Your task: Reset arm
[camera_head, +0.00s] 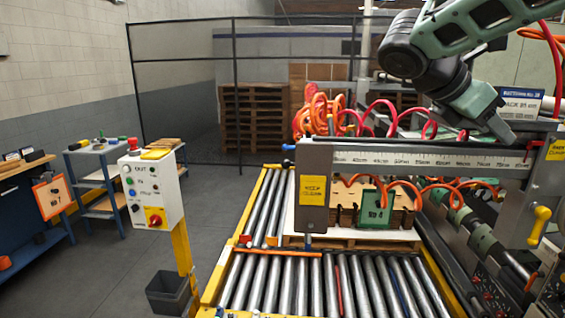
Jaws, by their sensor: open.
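My arm (478,28) comes in from the upper right, bends at a dark joint (410,48) and runs down to the right with a grey-green link (478,98). This link ends close to the ruler beam (430,153), and I cannot tell whether it touches it. Grey-green and dark parts (482,238) also show below the beam at the right; I cannot tell whether they are mine. No gripper fingers can be made out, and nothing held is visible.
A roller conveyor (300,282) with yellow rails fills the front middle. A stack of brown blanks with a green plate (374,205) lies under the beam. Coiled red hoses (380,112) hang behind. A control box (150,190) stands left; the grey floor (85,255) there is largely clear.

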